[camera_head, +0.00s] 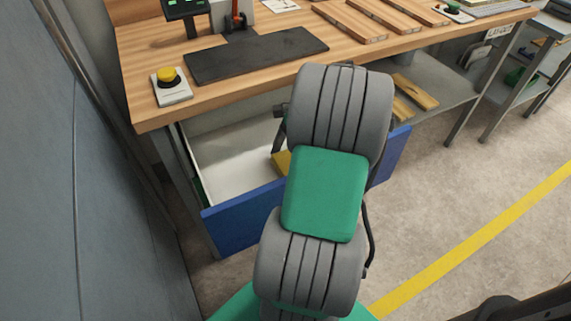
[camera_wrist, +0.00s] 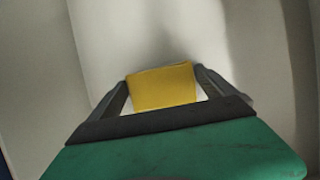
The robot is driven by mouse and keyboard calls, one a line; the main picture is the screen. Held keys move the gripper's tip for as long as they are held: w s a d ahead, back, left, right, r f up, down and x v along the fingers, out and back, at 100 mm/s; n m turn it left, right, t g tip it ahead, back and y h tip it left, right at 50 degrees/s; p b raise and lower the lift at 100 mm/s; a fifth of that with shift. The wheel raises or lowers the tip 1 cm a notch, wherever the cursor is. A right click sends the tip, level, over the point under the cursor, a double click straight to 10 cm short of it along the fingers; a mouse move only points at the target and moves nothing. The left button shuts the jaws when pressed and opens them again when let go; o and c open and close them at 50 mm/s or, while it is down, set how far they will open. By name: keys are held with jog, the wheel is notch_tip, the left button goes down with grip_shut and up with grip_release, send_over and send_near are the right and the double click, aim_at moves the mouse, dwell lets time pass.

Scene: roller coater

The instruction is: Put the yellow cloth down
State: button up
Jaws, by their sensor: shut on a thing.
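The yellow cloth (camera_wrist: 162,86) is between the two fingers of my gripper (camera_wrist: 163,88) in the wrist view. My gripper is shut on it. In the head view a small part of the yellow cloth (camera_head: 281,163) shows beside my arm, inside or just above the open drawer. My arm hides most of the cloth and the gripper there. The drawer (camera_head: 225,150) has a pale inside and a blue front, and it is pulled out under the workbench. I cannot tell whether the cloth touches the drawer floor.
The wooden workbench (camera_head: 150,58) is above the drawer. On it are a dark mat (camera_head: 255,55), a yellow button on a pale box (camera_head: 170,85) and several wooden strips. A lower shelf (camera_head: 440,90) holds wooden pieces. A grey wall (camera_head: 75,190) stands close on the left.

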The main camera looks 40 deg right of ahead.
aim_at(210, 201)
jog(key=shift+f, duration=0.1)
jog(key=o, duration=0.9)
jog(key=shift+o, duration=0.2)
jog(key=p+v, duration=0.6)
jog(key=v, duration=0.6)
jog(key=w+a+r+n+h, duration=0.15)
jog(key=w+a+n, duration=0.4)
jog(key=a, duration=0.55)
jog(key=s+a+n+h, duration=0.1)
jog(key=s+a+n, duration=0.1)
jog(key=a+n, duration=0.3)
jog(key=s+a+n, duration=0.2)
jog(key=a+n, duration=0.3)
jog(key=a, duration=0.1)
jog(key=s+a+f+n+t+h, duration=0.1)
jog(key=s+a+n, duration=0.1)
jog(key=a+n, duration=0.4)
jog(key=shift+a+f+h, duration=0.1)
jog(key=shift+a+h, duration=0.15)
jog(key=shift+h, duration=0.1)
